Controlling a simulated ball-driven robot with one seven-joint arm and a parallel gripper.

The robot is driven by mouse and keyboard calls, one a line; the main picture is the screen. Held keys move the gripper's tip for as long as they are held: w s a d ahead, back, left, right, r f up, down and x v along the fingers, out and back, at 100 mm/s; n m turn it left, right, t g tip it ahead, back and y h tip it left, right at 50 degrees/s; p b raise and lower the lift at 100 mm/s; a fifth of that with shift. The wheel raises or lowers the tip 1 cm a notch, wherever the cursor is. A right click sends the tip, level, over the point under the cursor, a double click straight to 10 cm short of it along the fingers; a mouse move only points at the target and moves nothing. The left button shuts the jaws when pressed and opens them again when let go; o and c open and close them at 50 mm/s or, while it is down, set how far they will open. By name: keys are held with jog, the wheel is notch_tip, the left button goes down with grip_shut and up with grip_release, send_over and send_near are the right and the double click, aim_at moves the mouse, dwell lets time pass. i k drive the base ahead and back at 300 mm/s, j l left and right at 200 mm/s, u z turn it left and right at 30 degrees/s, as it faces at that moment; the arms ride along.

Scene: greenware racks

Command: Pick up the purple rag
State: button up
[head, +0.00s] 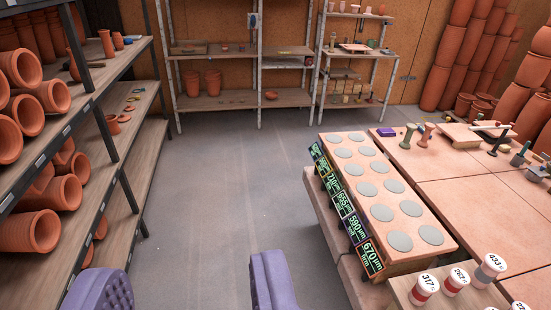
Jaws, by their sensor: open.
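A small, flat purple piece (386,131) lies at the far left edge of the clay-coloured table on the right; it may be the purple rag, but it is too small to tell. My gripper (187,275) shows at the bottom of the view as two purple-grey padded fingers set wide apart. It is open, with only bare floor between the fingers. It is well short of the purple piece, which lies farther off and to the right.
A rack of terracotta pots (42,97) lines the left. A low bench with grey discs (381,213) and number signs (372,257) stands right of centre, with numbered jars (424,289) nearer. Back shelves (240,99) close the far end. The grey floor aisle (240,170) is clear.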

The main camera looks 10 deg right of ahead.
aim_at(386, 132)
jog(key=i+z, duration=0.15)
jog(key=i, duration=0.9)
jog(key=i+j+z, duration=0.1)
jog(key=i, duration=0.95)
jog(key=i+j+z, duration=0.1)
jog(key=i+z, duration=0.15)
jog(key=i, duration=0.25)
jog(key=i+j+z, duration=0.25)
jog(key=i, duration=0.25)
jog(key=i+z, duration=0.25)
jog(key=z, duration=0.15)
jog(key=i+z, duration=0.25)
jog(key=z, duration=0.15)
jog(key=i+j+z, duration=0.2)
jog(key=z, duration=0.2)
jog(key=i+j+z, duration=0.35)
jog(key=u, duration=0.35)
jog(key=j+u, duration=0.4)
jog(key=i+j+u, duration=0.2)
jog(key=j+u, duration=0.15)
jog(key=i+j+u, duration=0.3)
jog(key=i+j, duration=0.25)
jog(key=i+j+u, duration=0.3)
jog(key=i+j, duration=0.2)
jog(key=i+z, duration=0.4)
jog(key=i+j+z, duration=0.35)
jog(key=i, duration=0.25)
jog(key=l, duration=0.05)
